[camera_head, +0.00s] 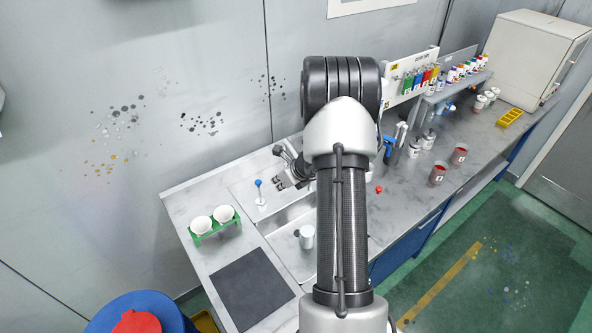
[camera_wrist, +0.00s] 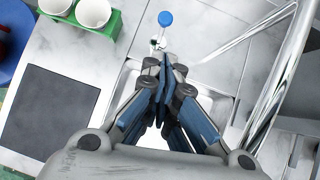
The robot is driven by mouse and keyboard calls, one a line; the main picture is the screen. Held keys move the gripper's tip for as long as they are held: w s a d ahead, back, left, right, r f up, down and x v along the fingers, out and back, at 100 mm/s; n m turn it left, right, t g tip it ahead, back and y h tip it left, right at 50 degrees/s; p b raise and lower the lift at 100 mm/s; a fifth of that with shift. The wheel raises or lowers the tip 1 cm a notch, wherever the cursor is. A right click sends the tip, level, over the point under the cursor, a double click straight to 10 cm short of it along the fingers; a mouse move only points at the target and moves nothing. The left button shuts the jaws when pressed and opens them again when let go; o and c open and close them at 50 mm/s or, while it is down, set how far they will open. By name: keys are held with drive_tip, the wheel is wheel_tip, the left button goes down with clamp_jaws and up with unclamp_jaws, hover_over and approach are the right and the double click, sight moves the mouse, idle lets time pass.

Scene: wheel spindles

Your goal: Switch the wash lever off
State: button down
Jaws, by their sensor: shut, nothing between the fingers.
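The wash lever (camera_head: 259,190) stands on the sink deck at the back left of the sink, with a blue knob on a thin stalk. In the wrist view its blue knob (camera_wrist: 165,18) is at the top, just beyond my fingertips, and its base is partly hidden by them. My gripper (camera_head: 281,184) is to the right of the lever in the head view. In the wrist view my gripper (camera_wrist: 165,75) is shut and empty. I cannot tell whether the fingertips touch the lever's base.
A metal faucet pipe (camera_wrist: 275,85) runs close on the right in the wrist view. A green holder (camera_head: 214,230) with two white cups stands left of the sink (camera_head: 290,235). A dark mat (camera_head: 252,287) lies in front. Red cups (camera_head: 438,174) stand farther right.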

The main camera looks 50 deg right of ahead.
drive_tip(key=p+v, duration=0.2)
drive_tip(key=v, duration=1.1)
drive_tip(key=shift+w+r, duration=0.25)
drive_tip(key=shift+w, duration=0.05)
